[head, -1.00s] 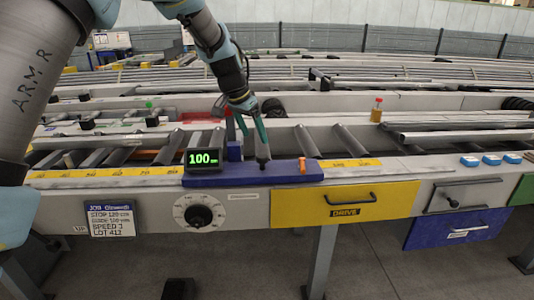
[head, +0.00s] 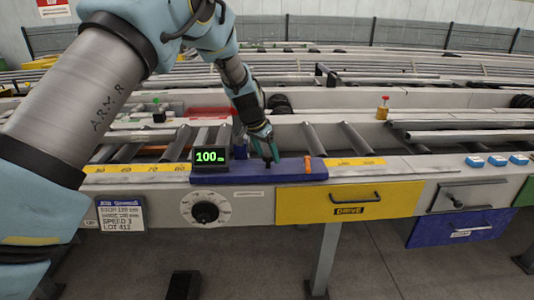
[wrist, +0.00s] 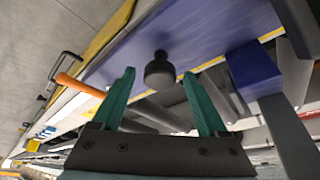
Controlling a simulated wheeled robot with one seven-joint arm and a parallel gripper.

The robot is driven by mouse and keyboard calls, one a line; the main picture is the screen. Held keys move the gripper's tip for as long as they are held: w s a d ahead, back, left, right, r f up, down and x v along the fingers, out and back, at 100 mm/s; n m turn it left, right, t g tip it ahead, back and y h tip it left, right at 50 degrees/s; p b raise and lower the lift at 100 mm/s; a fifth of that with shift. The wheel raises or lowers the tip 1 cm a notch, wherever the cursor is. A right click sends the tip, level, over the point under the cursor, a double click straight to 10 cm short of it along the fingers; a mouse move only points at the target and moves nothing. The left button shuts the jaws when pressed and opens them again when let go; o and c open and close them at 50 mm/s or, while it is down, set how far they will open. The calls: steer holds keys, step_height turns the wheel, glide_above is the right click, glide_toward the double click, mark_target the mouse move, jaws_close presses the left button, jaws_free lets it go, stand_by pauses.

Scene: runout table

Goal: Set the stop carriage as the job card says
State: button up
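The blue stop carriage (head: 235,178) sits on the front rail over a yellow scale (head: 130,168). Its display (head: 209,157) reads 100 mm. A black knob (head: 268,163) stands on the carriage, and an orange lever (head: 308,166) is at its right end. My gripper (head: 264,146) is just above the knob. In the wrist view, its green fingers (wrist: 160,85) are apart, with the black knob (wrist: 160,72) showing between and just beyond the tips; contact cannot be told. The job card (head: 122,215) lists stop, guide, speed 3 and lot 412; its stop figure is blurred.
A dial (head: 206,210) is on the front panel below the carriage. A yellow DRIVE drawer (head: 348,203) and a blue drawer (head: 460,228) are to the right. Rollers lie behind the rail.

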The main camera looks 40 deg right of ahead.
jaws_close()
stand_by(0.4)
stand_by(0.8)
